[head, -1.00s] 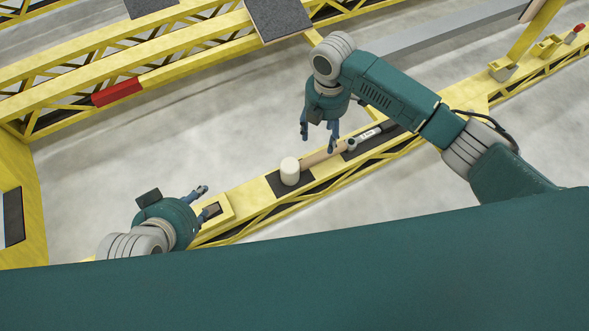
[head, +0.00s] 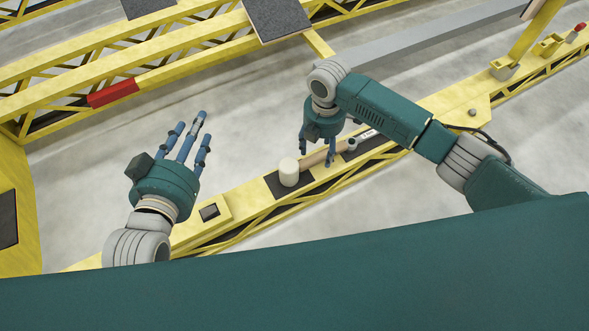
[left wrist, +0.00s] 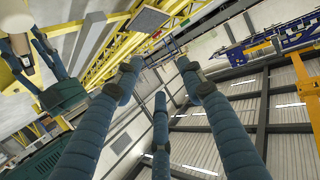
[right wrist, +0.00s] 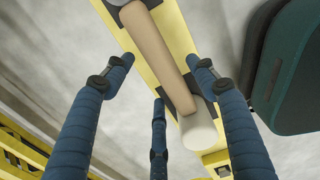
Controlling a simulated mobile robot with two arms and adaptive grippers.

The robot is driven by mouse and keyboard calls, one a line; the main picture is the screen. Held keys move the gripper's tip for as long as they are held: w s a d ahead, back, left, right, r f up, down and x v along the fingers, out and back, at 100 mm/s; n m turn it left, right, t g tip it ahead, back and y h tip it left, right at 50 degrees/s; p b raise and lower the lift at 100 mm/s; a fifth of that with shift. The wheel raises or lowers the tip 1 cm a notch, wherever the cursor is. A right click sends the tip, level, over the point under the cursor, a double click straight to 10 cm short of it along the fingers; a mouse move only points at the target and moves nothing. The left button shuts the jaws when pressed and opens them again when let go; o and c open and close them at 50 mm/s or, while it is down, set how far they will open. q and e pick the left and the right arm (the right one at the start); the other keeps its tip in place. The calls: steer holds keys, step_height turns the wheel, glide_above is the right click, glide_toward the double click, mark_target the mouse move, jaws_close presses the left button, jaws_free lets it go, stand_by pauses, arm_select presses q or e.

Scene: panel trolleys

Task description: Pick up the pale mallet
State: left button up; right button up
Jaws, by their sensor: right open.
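The pale mallet (head: 289,171) lies on the yellow beam, its whitish head on a dark pad and its tan handle running to the upper right. In the right wrist view the mallet's handle (right wrist: 158,55) passes between the spread fingers, with its head at the lower right. My right gripper (head: 318,151) is open over the handle; I cannot tell whether its fingers touch it. My left gripper (head: 187,138) is open and empty, left of the mallet and clear of the beam. In the left wrist view its fingers (left wrist: 158,80) point towards the roof.
A dark and grey tool (head: 368,138) lies on the beam beyond the handle's end. The yellow beam (head: 235,207) is narrow, with a square socket (head: 209,212) at its left. A yellow truss with a red block (head: 112,93) stands behind. Grey floor lies between.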

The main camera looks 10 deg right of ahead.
mark_target(319, 152)
step_height(319, 152, down, 3)
steer(key=shift+s+f+b, duration=0.1)
steer(key=shift+f+b, duration=0.05)
steer(key=shift+b, duration=0.5)
arm_select(q)
step_height(319, 152, up, 9)
steer(key=w+d+t+h, duration=0.1)
steer(key=t, duration=0.3)
steer(key=shift+w+d+f+h, duration=0.15)
steer(key=shift+w+d+h, duration=0.05)
steer(key=shift+d+h, duration=0.1)
arm_select(e)
jaws_close()
